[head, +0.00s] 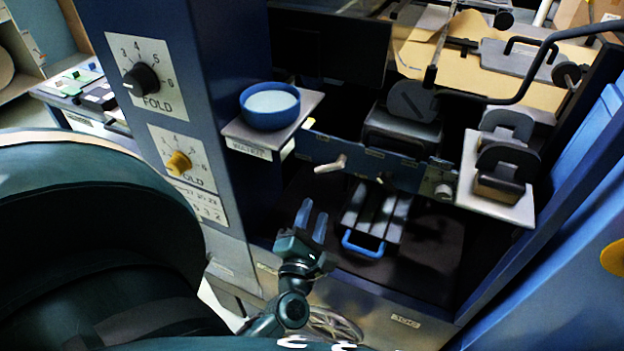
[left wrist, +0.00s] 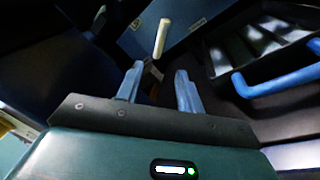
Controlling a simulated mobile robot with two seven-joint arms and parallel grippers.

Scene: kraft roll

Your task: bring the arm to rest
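My left gripper (head: 311,222) is in the lower middle of the head view, in front of the machine's open bay. Its two blue fingers point up and stand apart, with nothing between them. In the left wrist view the left gripper (left wrist: 158,85) also shows open and empty. A pale lever (left wrist: 162,38) lies beyond the fingertips there; the same lever (head: 331,164) shows in the head view on the panel above the gripper. I see no contact between the gripper and anything. My right gripper is not in view.
A tray with a blue handle (head: 363,245) sits just right of my left gripper; the handle (left wrist: 275,82) is also close in the wrist view. A blue bowl (head: 270,106) stands on a shelf (head: 240,130) above. A blue post with fold dials (head: 140,80) rises on the left.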

